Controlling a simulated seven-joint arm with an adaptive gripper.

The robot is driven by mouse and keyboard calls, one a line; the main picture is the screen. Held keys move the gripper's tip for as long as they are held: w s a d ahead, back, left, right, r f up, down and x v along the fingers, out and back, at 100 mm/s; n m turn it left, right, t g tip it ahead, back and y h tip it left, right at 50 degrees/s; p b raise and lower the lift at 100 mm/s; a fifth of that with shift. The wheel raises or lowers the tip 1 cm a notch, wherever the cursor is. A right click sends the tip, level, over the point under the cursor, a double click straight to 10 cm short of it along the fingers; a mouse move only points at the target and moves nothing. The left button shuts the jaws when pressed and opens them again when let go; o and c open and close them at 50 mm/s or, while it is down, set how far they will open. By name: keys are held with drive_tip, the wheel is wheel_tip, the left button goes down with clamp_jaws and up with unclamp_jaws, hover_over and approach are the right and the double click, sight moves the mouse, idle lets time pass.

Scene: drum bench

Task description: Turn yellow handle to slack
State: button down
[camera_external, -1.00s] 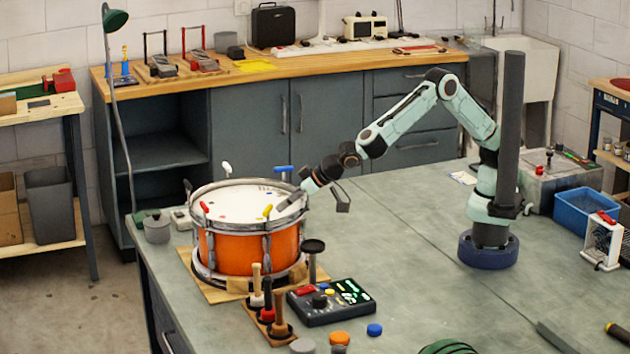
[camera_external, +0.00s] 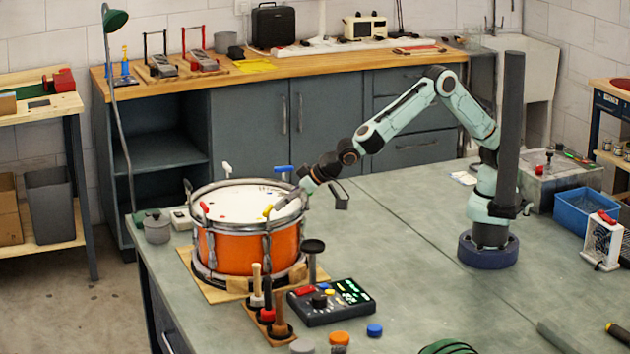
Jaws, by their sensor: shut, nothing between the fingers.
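An orange snare drum (camera_external: 248,247) with a white head and metal rim stands on a wooden board on the bench. Small coloured handles sit around its rim. The yellow handle (camera_external: 267,210) is at the front right of the rim, tilted. My gripper (camera_external: 283,203) is shut with nothing in it. Its tip is at the right part of the drum's rim, just beside the yellow handle; I cannot tell whether they touch. A blue handle (camera_external: 283,169) is behind my gripper, a red one (camera_external: 204,207) is at the front left, and a white one (camera_external: 227,168) is at the back.
A black control box (camera_external: 331,302) with lit buttons stands in front of the drum. Several wooden-handled tools (camera_external: 279,315) stand upright in a rack beside it. A dark round-topped post (camera_external: 313,256) is close to the drum's right side.

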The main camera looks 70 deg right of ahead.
drive_tip(key=shift+w+d+n+y, duration=0.1)
drive_tip(key=shift+d+n+y, duration=0.05)
drive_tip(key=shift+n+y, duration=0.2)
drive_tip(key=n+y, duration=0.1)
drive_tip(key=n+g+y, duration=0.1)
drive_tip(key=n, duration=0.1)
drive_tip(key=shift+w+d, duration=0.2)
drive_tip(key=shift+w+d+n+g+y, duration=0.2)
drive_tip(key=shift+w+n+g+y, duration=0.25)
drive_tip(key=shift+n+y, duration=0.4)
drive_tip(key=shift+w+d+n+g+y, duration=0.2)
drive_tip(key=shift+n+g+y, duration=0.35)
drive_tip(key=shift+n, duration=0.45)
drive_tip(key=shift+w+n+g+y, duration=0.25)
drive_tip(key=shift+n+g+y, duration=0.25)
drive_tip(key=shift+n, duration=0.4)
drive_tip(key=shift+w+n+g+y, duration=0.25)
drive_tip(key=shift+n+g, duration=0.45)
drive_tip(key=shift+n, duration=0.2)
drive_tip(key=shift+w+a+n+g+y, duration=0.1)
drive_tip(key=shift+w+n+g+y, duration=0.15)
drive_tip(key=shift+n+g, duration=0.6)
drive_tip(key=shift+w+a+n+g+y, duration=0.15)
drive_tip(key=shift+w+n+g, duration=0.1)
drive_tip(key=shift+n+g, duration=0.55)
